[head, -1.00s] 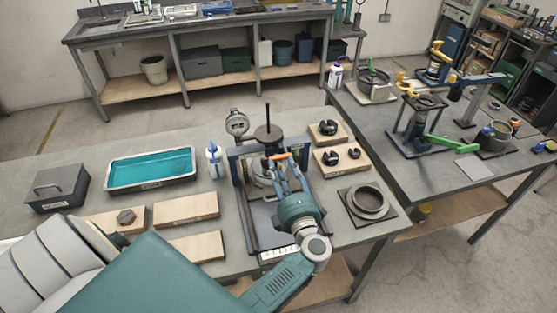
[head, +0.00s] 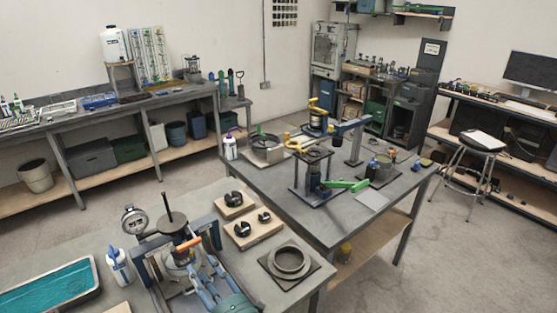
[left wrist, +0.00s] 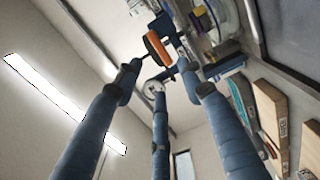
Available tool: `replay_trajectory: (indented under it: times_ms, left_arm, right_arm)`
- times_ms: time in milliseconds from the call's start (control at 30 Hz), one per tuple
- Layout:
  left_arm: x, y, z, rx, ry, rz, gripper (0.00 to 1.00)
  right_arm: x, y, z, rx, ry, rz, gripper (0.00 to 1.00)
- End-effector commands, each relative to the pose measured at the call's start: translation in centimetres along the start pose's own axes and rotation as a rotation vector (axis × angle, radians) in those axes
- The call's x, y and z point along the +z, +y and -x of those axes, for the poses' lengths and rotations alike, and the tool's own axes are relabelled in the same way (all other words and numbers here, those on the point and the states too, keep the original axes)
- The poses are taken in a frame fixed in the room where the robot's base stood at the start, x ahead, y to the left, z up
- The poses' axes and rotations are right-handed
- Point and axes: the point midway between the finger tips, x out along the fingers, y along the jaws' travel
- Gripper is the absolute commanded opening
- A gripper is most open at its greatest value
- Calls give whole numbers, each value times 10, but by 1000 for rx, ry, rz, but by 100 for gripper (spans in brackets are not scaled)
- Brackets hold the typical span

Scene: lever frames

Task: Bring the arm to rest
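My left gripper (head: 203,268) is low in the head view, its blue fingers reaching into a bench-top frame (head: 146,268) with dark blue posts. An orange-handled lever (head: 188,244) lies just beyond its fingertips. In the left wrist view, the blue fingers of the gripper (left wrist: 158,80) are spread apart with nothing held between them. The orange handle (left wrist: 157,47) shows near the tips there; I cannot tell whether a finger touches it. The teal gripper body is cut off by the lower edge of the head view. My right gripper is not in view.
A dial gauge (head: 134,219), a white bottle (head: 119,266) and a teal tray (head: 50,288) are left of the frame. Wooden blocks with black parts (head: 254,234) and a ring on a plate (head: 289,262) are right. A second bench (head: 273,188) carries more fixtures; floor beyond is open.

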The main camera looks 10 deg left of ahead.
Motion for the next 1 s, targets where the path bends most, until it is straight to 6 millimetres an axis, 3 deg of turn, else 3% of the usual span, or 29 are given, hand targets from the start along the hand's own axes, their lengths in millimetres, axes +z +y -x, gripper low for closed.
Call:
replay_trajectory:
  times_ms: [133,267,433,600,667,767,900,1000]
  left_arm:
    - [20,21,-1,60,-114,-25,40]
    - [63,57,14,178,-358,-111,40]
    - [119,85,70,330,-735,-334,40]
    - [141,64,139,406,-1073,-648,40]
    - [137,46,161,409,-1180,-774,40]
    - [116,11,191,382,-1339,-1000,40]
    - [63,-36,214,281,-1506,-1304,40]
    - [24,-57,220,193,-1574,-1465,40]
  right_arm:
    - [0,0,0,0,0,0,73]
    - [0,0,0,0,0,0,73]
    - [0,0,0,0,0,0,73]
    - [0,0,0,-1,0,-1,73]
    - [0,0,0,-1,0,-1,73]
    - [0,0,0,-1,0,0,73]
    - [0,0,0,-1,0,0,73]
    - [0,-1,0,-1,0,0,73]
